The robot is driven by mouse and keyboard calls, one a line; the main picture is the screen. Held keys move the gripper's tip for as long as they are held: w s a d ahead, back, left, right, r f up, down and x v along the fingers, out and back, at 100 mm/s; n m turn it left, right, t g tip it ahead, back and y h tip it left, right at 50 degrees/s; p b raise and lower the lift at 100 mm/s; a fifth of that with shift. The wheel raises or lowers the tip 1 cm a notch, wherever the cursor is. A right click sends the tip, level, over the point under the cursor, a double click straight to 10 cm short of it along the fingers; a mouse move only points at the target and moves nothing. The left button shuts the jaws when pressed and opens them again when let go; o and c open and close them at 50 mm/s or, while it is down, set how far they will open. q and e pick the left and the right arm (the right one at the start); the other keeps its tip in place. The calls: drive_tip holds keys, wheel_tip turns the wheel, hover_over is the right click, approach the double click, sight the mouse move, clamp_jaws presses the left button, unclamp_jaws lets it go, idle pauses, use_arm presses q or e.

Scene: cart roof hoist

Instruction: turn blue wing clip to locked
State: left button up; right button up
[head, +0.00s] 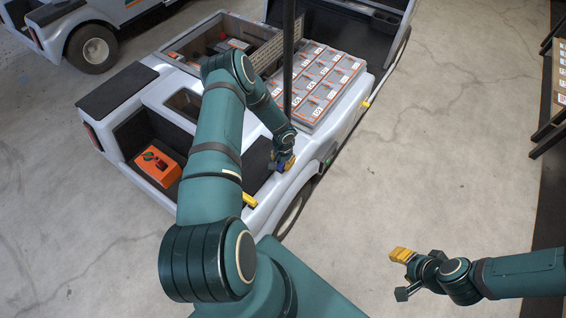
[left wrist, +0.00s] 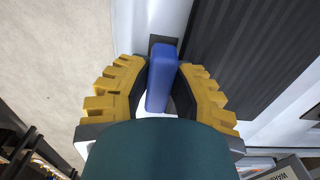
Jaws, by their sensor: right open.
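The blue wing clip (left wrist: 162,80) shows in the left wrist view as a long blue bar, standing out from a dark plate on the pale cart body. In the head view my left gripper (head: 284,163) is at the cart's near side, and only a little blue shows there. My right gripper (head: 401,254) is open and empty above the floor at the lower right. Any lock marking is not visible.
The cart (head: 262,222) carries orange-labelled batteries (head: 322,80) and an orange box (head: 160,166) in a rear recess. Yellow parts (head: 250,200) sit along its side. A dark post (head: 288,50) rises beyond my left arm. Shelving stands at the right edge; the floor between is clear.

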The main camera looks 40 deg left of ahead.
use_arm(q)
clamp_jaws()
